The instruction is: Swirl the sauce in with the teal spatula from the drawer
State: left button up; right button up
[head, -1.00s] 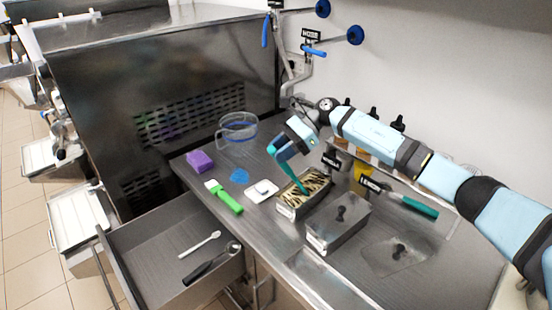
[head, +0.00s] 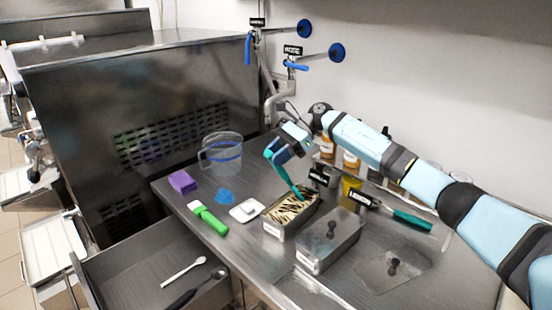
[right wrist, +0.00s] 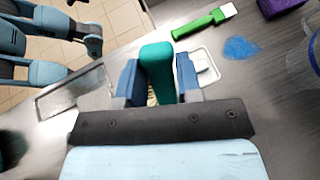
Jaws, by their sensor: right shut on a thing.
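My right gripper (head: 283,150) is shut on the teal spatula (head: 287,180). The spatula slants down, and its lower end reaches the striped dark-and-cream contents of a metal pan (head: 274,231). In the right wrist view the teal handle (right wrist: 157,70) sits between the two blue fingers, and the pan is mostly hidden behind it. The drawer (head: 135,274) stands open at the lower left, with a white spoon (head: 184,271) and a dark-handled utensil (head: 197,287) in it. My left gripper is not in the head view.
A second metal pan with a clear lid (head: 329,241) stands right beside the first. A loose lid (head: 392,272) lies further right. A green-handled brush (head: 210,219), white dish (head: 245,210), purple block (head: 182,182) and clear jug (head: 221,152) stand to the left.

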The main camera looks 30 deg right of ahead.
jog(key=s+a+r+p, duration=0.1)
jog(key=s+a+r, duration=0.1)
jog(key=r, duration=0.6)
jog(key=shift+a+r, duration=0.35)
jog(key=shift+a, duration=0.25)
jog(key=shift+a, duration=0.1)
dwell(1.1)
